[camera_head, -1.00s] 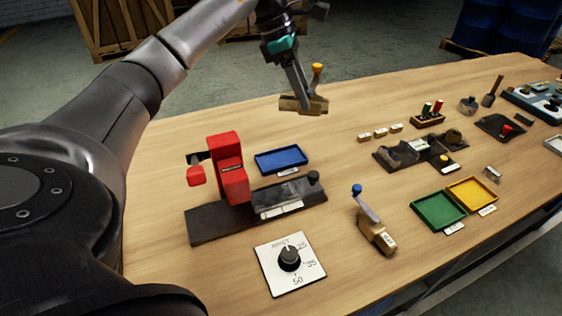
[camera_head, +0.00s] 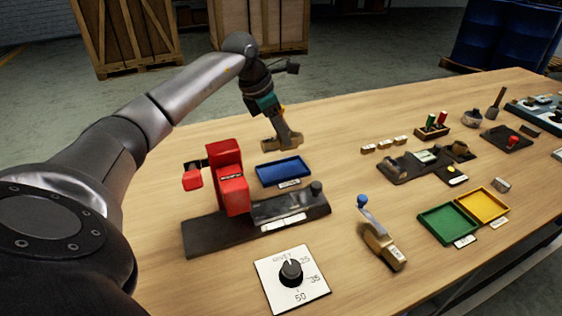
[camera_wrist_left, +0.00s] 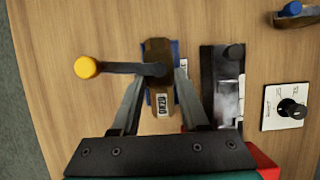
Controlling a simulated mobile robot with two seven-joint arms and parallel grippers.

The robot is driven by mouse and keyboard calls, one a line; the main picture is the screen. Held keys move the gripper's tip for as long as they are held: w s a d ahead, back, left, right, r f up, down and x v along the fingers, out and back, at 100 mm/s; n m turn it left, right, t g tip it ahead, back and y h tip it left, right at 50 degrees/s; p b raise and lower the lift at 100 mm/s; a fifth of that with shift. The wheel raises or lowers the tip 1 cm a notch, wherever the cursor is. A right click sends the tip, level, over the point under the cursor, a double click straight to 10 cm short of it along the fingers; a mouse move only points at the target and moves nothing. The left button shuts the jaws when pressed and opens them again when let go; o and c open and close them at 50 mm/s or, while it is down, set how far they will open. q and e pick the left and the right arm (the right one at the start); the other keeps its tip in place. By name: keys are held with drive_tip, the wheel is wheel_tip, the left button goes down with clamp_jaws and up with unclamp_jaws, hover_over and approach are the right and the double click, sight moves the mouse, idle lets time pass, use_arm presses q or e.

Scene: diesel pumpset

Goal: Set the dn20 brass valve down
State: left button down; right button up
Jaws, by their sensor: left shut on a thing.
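My left gripper (camera_head: 282,137) is shut on a brass valve (camera_head: 268,145) just behind the blue tray (camera_head: 284,170) in the head view. In the left wrist view the valve (camera_wrist_left: 158,52) sits between the fingers (camera_wrist_left: 155,92). It has a grey lever with a yellow knob (camera_wrist_left: 87,67) pointing left and a white label that is hard to read. Blue edges of the tray (camera_wrist_left: 175,48) show below the valve there, mostly hidden by it. The gap under the valve is hard to judge. My right gripper is not in view.
A red press-like device (camera_head: 228,178) on a dark base (camera_head: 205,235) stands in front and left of the blue tray. A second brass valve with a blue knob (camera_head: 384,246) lies at front right. Green (camera_head: 448,224) and yellow (camera_head: 482,206) trays lie right.

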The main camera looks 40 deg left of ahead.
sight(278, 137)
use_arm(q)
drive_tip(key=shift+f, duration=1.7)
wheel_tip(278, 137, down, 4)
drive_tip(key=shift+b, duration=0.65)
drive_tip(key=shift+r, duration=0.1)
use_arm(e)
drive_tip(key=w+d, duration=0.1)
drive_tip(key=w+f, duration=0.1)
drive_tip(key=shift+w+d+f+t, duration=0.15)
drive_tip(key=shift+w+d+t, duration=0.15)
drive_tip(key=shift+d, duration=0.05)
use_arm(q)
drive_tip(key=c, duration=0.9)
unclamp_jaws()
drive_tip(key=shift+f, duration=0.25)
drive_tip(key=o, duration=0.5)
